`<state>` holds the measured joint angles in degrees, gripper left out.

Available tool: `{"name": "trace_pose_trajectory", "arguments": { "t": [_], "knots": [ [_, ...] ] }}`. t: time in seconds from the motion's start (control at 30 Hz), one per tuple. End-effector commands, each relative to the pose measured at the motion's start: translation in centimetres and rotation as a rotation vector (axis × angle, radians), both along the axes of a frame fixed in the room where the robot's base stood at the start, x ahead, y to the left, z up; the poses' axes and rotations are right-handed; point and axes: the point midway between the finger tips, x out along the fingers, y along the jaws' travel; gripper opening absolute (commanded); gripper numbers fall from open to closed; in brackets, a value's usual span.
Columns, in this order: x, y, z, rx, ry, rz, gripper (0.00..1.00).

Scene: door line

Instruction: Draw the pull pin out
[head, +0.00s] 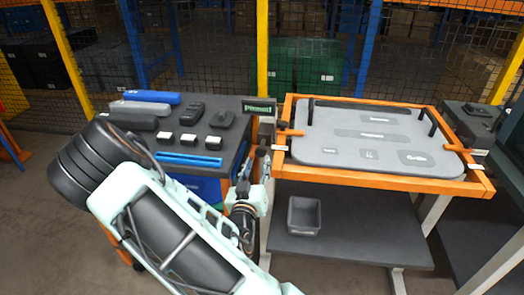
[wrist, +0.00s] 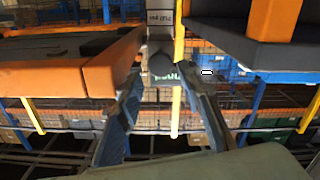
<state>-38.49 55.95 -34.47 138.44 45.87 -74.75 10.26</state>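The pull pin (wrist: 161,66) shows in the wrist view as a dark knob below a grey block whose label reads "Pull pin". My gripper (wrist: 158,84) is open, with one blue-grey finger on each side of the knob. The fingertips look apart from it; contact is not clear. In the head view my gripper (head: 264,158) is at the left edge of the orange frame (head: 380,180), below a sign (head: 258,107) reading "Pinned" in green. My arm hides much of this spot, and the pin cannot be made out there.
A grey panel (head: 360,150) lies in the orange frame, with orange bars at both sides. A dark bench (head: 222,138) with several small items stands left. A grey bin (head: 304,215) sits on the lower shelf (head: 360,240). Mesh fencing runs behind.

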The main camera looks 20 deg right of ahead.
Motion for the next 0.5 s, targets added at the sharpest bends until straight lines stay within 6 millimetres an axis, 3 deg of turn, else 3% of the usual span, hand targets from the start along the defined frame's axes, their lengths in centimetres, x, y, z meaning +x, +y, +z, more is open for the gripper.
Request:
{"name": "trace_pose_trajectory", "arguments": {
  "t": [0.2, 0.5],
  "knots": [
    [3.5, -2.4, 0.1, -0.001, -0.001, -0.001, 0.34],
    [5.9, -3.9, 0.0, 0.0, 0.002, 0.002, 0.34]
  ]
}}
